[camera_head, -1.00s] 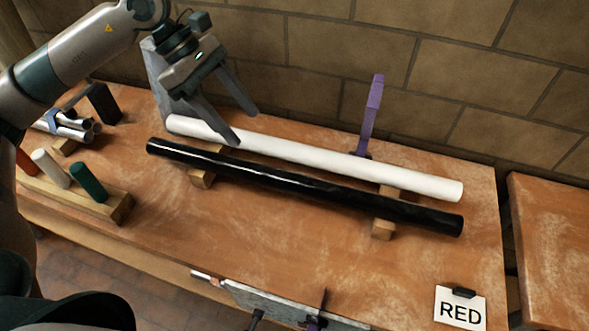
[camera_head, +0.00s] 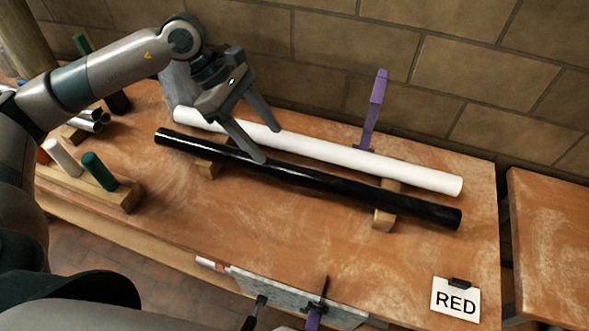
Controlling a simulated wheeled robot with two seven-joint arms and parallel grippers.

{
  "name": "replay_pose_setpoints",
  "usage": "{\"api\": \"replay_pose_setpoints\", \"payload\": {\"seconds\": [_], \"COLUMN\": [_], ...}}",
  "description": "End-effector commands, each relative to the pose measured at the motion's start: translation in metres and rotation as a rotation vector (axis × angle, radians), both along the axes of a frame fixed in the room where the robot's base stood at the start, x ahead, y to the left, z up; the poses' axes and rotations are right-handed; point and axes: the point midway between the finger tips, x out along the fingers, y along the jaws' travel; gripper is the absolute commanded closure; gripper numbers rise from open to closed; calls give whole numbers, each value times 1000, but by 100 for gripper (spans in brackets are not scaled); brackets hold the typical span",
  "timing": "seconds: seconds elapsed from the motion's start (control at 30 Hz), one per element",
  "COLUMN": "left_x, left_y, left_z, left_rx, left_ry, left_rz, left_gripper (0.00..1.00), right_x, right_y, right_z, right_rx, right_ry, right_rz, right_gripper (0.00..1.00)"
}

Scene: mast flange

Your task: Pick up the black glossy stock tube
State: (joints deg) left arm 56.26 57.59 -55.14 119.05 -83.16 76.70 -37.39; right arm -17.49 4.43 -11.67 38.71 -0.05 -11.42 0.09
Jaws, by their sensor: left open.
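The black glossy stock tube (camera_head: 335,190) lies on wooden support blocks on the workbench, slanting from upper left to lower right. A white tube (camera_head: 350,157) lies behind it, roughly parallel. My left gripper (camera_head: 271,146) is open and empty above the tubes, left of their middle. Its near fingertip overlaps the black tube in the picture, and its far finger overlaps the white tube. I cannot tell whether either finger touches a tube. My right gripper is not in view.
A purple clamp (camera_head: 374,110) stands behind the white tube. A wooden block with coloured pegs (camera_head: 118,195) and several metal tubes (camera_head: 95,120) are at left. A card reading RED (camera_head: 455,299) is at the front right. A brick wall (camera_head: 480,80) bounds the back.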

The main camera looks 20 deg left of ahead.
Motion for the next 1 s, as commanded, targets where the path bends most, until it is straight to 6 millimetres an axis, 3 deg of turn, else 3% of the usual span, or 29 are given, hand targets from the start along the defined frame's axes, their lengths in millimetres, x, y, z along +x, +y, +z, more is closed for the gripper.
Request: {"api": "replay_pose_setpoints", "payload": {"seconds": [0.2, 0.43, 0.77, 1.0], "left_x": [-2, -2, -1, -1], "left_y": [-20, -30, -30, -38], "left_z": [-27, -45, -47, -54], "left_rx": [-1, 0, 0, -1], "left_ry": [4, 2, 1, 2], "left_rz": [-3, -1, -1, -2], "left_gripper": [41, 41, 41, 41], "right_x": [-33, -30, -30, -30], "right_y": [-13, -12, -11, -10], "right_z": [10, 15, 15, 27], "right_rx": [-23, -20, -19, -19], "right_ry": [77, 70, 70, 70], "right_rz": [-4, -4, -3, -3], "right_gripper": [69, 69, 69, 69]}}
